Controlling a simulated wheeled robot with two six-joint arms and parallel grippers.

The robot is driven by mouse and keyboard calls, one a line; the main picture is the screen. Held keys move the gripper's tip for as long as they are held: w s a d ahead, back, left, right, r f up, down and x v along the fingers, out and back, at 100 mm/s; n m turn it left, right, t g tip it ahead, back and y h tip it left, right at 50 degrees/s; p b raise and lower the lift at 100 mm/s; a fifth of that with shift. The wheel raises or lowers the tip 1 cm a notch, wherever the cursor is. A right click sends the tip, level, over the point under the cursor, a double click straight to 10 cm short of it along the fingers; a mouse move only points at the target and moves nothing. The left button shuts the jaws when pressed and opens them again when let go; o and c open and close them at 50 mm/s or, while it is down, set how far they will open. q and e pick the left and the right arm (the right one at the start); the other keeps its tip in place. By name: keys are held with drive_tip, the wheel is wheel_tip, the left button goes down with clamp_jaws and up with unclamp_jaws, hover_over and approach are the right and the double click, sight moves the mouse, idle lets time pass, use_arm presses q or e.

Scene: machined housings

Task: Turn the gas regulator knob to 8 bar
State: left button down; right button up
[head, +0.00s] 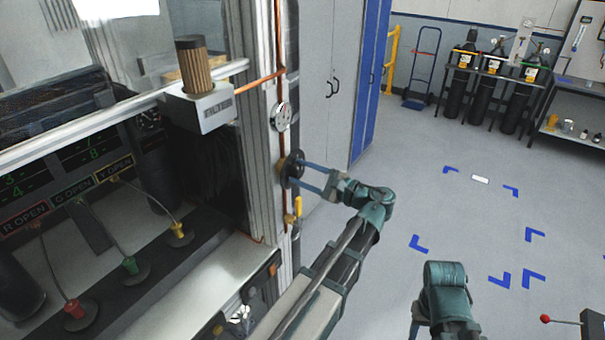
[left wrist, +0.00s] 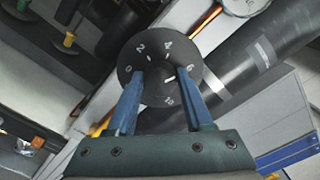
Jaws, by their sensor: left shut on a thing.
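The regulator knob (head: 291,168) is a dark round dial on the grey machine post, on the copper pipe line. In the left wrist view the black dial face (left wrist: 158,68) shows 0, 2, 4, 6 and 10 in white. The 8 is not visible. A short white mark lies near the 6, but I cannot tell the exact setting. My left gripper (head: 305,172) is shut on the knob, its blue fingers (left wrist: 162,92) on opposite sides of the dial. A white round gauge (head: 281,116) sits above the knob; its needle is too small to read. My right arm's wrist shows at the bottom, its jaw state unclear.
A yellow-handled valve (head: 297,206) sits just below the knob. A filter unit (head: 197,85) juts out at the upper left. Gas cylinders (head: 492,82) stand against the far wall. The blue-marked floor (head: 470,215) at right is clear.

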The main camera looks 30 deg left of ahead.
use_arm(q)
drive_tip(key=m, duration=0.5)
drive_tip(key=shift+m, duration=0.3)
drive_tip(key=m, duration=0.5)
drive_tip(key=shift+m, duration=0.6)
drive_tip(key=shift+f, duration=0.1)
drive_tip(key=shift+c, duration=1.4)
unclamp_jaws()
drive_tip(key=shift+w, duration=0.1)
drive_tip(key=s+d, duration=0.1)
drive_tip(key=d, duration=1.3)
